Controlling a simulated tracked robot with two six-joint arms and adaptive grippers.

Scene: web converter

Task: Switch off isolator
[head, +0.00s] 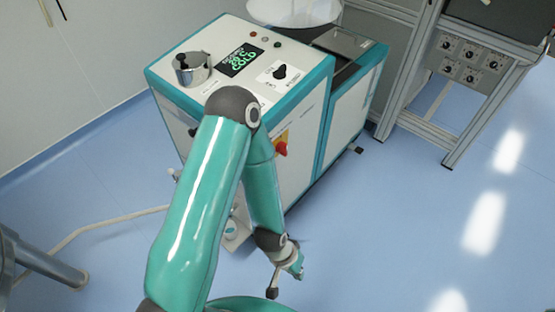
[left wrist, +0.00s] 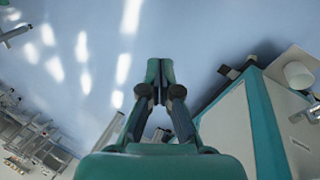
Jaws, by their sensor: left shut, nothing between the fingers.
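The isolator (head: 282,149) is a red rotary handle on a yellow plate, on the side of the white and teal machine (head: 306,140). My left arm passes close to it in the head view and covers part of the plate's left side. The handle's exact position is too small to tell. My left gripper (head: 297,266) hangs low over the floor, below and apart from the isolator. In the left wrist view the gripper (left wrist: 160,70) is shut and empty, with blue floor beyond its tips. I cannot make out the isolator there. My right gripper is not in view.
The machine's top carries a metal pot (head: 191,70), a green-lettered display (head: 240,60) and a black knob (head: 279,73). A metal-framed stand (head: 450,110) with several knobs is at the right. A pale hose (head: 105,225) lies at the left. Floor at the right is clear.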

